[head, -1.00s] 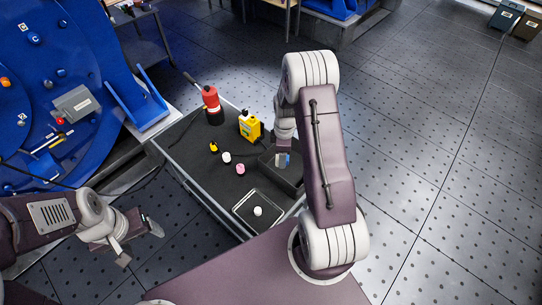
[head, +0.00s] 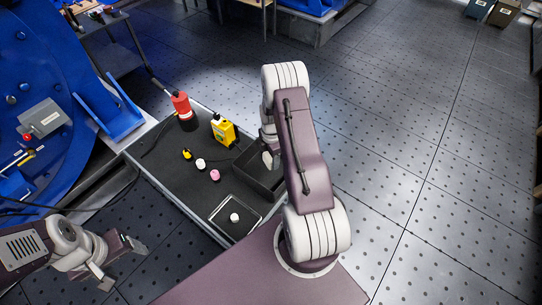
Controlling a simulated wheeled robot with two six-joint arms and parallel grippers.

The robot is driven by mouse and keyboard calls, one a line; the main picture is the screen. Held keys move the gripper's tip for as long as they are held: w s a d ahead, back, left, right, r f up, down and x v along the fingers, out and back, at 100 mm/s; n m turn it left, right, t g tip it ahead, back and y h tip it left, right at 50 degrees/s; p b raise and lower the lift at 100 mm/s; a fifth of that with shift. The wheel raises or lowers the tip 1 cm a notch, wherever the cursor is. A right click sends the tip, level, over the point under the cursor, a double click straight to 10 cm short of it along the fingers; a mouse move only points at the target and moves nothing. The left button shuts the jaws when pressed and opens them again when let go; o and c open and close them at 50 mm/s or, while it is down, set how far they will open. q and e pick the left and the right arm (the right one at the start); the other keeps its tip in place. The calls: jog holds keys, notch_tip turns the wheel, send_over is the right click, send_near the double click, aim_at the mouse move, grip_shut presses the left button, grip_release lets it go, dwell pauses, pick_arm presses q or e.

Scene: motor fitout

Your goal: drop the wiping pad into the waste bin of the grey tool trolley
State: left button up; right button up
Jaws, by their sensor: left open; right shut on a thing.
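The grey tool trolley (head: 165,163) stands in the middle of the head view with a dark top. A dark open box at its right side, which looks like the waste bin (head: 262,187), is partly hidden by my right arm. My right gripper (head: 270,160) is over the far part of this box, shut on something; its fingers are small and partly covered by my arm. The wiping pad cannot be made out clearly there. My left gripper (head: 122,264) is open and empty, low on the left, apart from the trolley.
On the trolley stand a red bottle (head: 183,110), a yellow container (head: 223,131) and small yellow, white and pink items. A tray (head: 222,216) with a white item (head: 235,217) lies at the near end. Blue machinery (head: 40,60) is on the left.

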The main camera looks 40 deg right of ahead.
jog(key=shift+f, duration=0.25)
jog(key=o, duration=1.4)
jog(key=shift+o, duration=0.2)
notch_tip(320, 180, up, 9)
jog(key=shift+r, duration=0.1)
